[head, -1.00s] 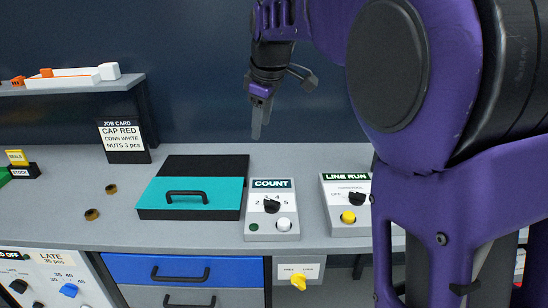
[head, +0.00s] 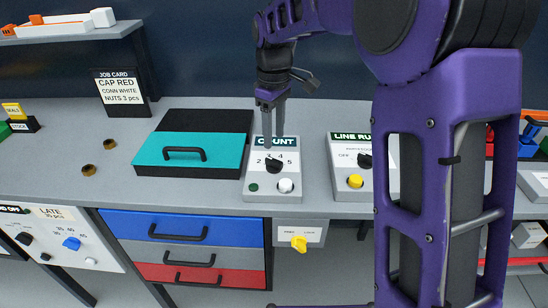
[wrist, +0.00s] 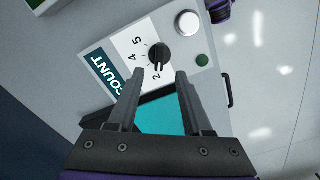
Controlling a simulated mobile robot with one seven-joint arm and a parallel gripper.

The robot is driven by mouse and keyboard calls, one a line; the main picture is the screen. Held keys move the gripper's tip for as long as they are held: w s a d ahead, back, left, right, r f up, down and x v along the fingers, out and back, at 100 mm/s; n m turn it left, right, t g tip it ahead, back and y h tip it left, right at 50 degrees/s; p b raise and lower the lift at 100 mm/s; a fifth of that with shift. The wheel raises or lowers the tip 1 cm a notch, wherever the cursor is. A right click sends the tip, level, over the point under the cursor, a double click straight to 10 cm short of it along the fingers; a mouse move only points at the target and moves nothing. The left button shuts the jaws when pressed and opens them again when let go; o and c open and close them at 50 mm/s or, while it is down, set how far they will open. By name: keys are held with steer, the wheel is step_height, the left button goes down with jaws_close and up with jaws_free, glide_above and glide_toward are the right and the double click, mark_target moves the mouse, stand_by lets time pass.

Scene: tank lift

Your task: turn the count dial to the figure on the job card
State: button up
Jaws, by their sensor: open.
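The count panel (head: 252,190) is a grey box with a white face, a COUNT label and a black dial (head: 273,165). The job card (head: 120,87) reads CAP RED, CONN WHITE, NUTS 3 pcs. My gripper (head: 274,144) is open and empty, pointing down just above the dial. In the wrist view its fingertips (wrist: 160,72) are apart, either side of the dial's near edge, and seem not to touch it.
A white button (head: 286,186) and a green lamp (head: 254,187) sit below the dial. A teal-lidded box (head: 190,148) stands close on the left. The line run panel (head: 340,180) stands to the right, with a gap between.

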mark_target(274, 160)
step_height(274, 160, down, 7)
steer(key=shift+f+b, duration=0.1)
steer(key=shift+b, duration=0.25)
jaws_close()
